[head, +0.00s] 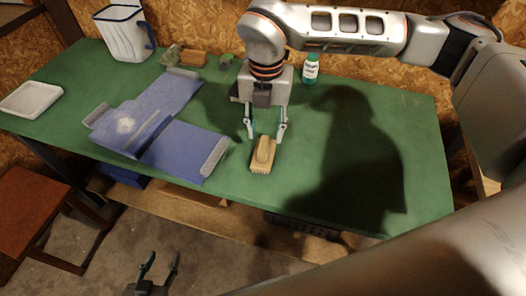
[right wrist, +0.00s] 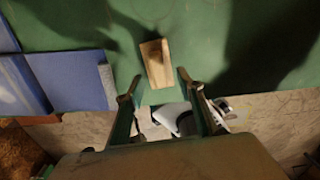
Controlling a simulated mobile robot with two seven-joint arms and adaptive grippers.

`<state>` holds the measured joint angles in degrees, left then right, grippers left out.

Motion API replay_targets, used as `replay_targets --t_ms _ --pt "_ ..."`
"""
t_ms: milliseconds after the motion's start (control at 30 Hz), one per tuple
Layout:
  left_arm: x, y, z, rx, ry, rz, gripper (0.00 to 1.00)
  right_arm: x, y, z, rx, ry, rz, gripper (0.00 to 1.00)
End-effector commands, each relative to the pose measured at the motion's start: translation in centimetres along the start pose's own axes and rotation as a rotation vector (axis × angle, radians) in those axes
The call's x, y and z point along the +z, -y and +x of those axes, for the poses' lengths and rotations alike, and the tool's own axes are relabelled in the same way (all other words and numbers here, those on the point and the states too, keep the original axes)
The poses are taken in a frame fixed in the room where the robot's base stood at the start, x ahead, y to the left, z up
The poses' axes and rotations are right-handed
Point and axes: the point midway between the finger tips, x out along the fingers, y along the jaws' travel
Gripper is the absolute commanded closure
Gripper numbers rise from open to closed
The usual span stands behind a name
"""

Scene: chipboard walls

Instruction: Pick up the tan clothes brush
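The tan clothes brush (head: 263,154) lies on the green table near its front edge, in the middle of the head view. It also shows in the right wrist view (right wrist: 156,63), ahead of the fingertips. My right gripper (head: 265,134) is open and points down just behind the brush, with its fingers apart. In the right wrist view its fingers (right wrist: 155,88) are spread with nothing held between them. My left gripper (head: 160,262) is open and empty, low in front of the table over the floor.
A blue folded cloth-like item with grey ends (head: 190,147) lies left of the brush on the green table (head: 420,150). A white tray (head: 30,99), a white bin (head: 122,35) and a green-capped bottle (head: 310,70) stand farther off. The table right of the brush is clear, in shadow.

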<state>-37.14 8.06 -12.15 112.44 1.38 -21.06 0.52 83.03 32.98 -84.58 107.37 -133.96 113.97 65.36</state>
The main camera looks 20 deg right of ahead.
Motion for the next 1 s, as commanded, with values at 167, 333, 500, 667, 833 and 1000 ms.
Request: replay_targets --t_ms 167,333,500,667,833,1000 --pt "0.0 -0.1 -0.1 0.001 0.003 0.000 0.60 -0.1 -0.1 1.9 0.001 -0.002 -0.002 0.62" --pt "-0.1 0.0 -0.2 0.001 0.002 0.000 0.60 -0.3 -0.3 4.4 0.001 -0.004 -0.002 0.62" --pt "-0.1 -0.1 -0.2 0.001 0.002 0.000 0.60 -0.2 -0.4 5.7 0.003 -0.002 -0.003 0.62" --pt "-0.2 -0.1 -0.2 0.001 0.001 -0.001 0.60 -0.2 -0.4 5.8 0.003 -0.001 -0.004 0.62" --pt "-0.2 0.0 -0.2 0.001 0.000 -0.001 0.60 -0.2 -0.4 5.8 0.003 -0.002 -0.004 0.88" --pt "-0.3 0.0 -0.2 0.000 -0.002 -0.001 0.60 -0.2 -0.4 5.8 0.004 -0.002 -0.004 1.00"
